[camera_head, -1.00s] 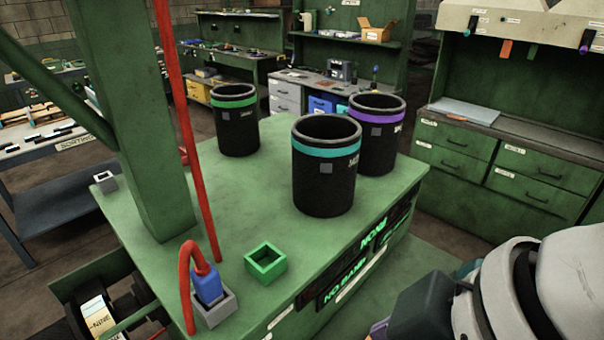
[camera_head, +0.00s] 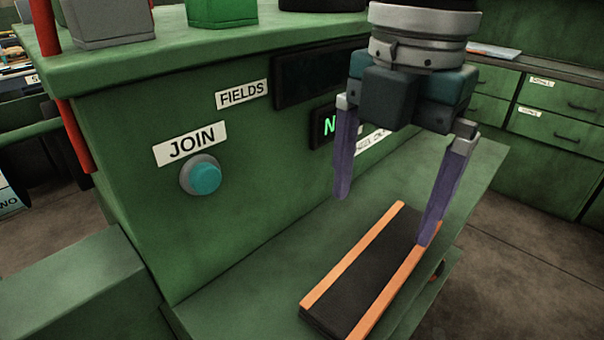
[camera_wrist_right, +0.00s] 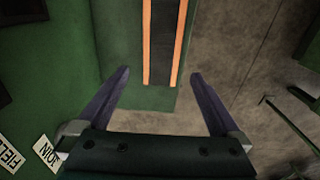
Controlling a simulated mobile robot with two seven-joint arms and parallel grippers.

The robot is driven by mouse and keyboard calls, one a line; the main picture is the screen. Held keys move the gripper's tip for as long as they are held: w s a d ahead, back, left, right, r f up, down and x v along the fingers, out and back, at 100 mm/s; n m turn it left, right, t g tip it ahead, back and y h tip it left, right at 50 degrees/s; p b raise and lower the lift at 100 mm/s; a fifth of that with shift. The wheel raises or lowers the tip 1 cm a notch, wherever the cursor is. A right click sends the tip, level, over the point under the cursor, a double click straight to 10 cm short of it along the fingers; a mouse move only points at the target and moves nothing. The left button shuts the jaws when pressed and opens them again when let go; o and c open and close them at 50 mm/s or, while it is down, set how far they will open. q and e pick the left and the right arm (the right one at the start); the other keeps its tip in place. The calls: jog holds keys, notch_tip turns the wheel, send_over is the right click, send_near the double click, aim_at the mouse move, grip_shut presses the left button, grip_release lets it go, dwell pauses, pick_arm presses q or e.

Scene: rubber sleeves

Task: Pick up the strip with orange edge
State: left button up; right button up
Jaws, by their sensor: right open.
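The black strip with orange edges (camera_head: 372,277) lies flat on a low green shelf (camera_head: 262,292) at the front of the green machine. It also shows at the top of the right wrist view (camera_wrist_right: 161,45), partly cut off by the frame. My right gripper (camera_head: 383,220) is above the strip's far end, pointing down, its two purple fingers spread wide with nothing between them. In the head view one fingertip overlaps the right orange edge; I cannot tell whether it touches. In the right wrist view the open fingers (camera_wrist_right: 159,73) stand either side of the strip's line. My left gripper is out of view.
The green machine front carries a teal button (camera_head: 205,177) under a JOIN label (camera_head: 190,143), with a dark display above the shelf. A green block (camera_head: 75,285) stands at lower left. Green drawers (camera_head: 548,125) are at right, beyond open floor.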

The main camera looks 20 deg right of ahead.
jog(key=d+f+b, duration=0.1)
jog(key=d+f, duration=0.1)
send_over(370, 279)
notch_tip(370, 279, down, 4)
jog(key=shift+d+f+b, duration=0.1)
jog(key=shift+f+b, duration=0.15)
jog(key=shift+b, duration=0.05)
notch_tip(370, 279, down, 5)
jog(key=shift+r+b, duration=0.15)
jog(key=shift+b, duration=0.25)
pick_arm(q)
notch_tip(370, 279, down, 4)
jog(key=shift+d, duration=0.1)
pick_arm(e)
jog(key=c, duration=1.1)
jog(key=shift+c, duration=0.2)
jog(key=shift+r, duration=0.2)
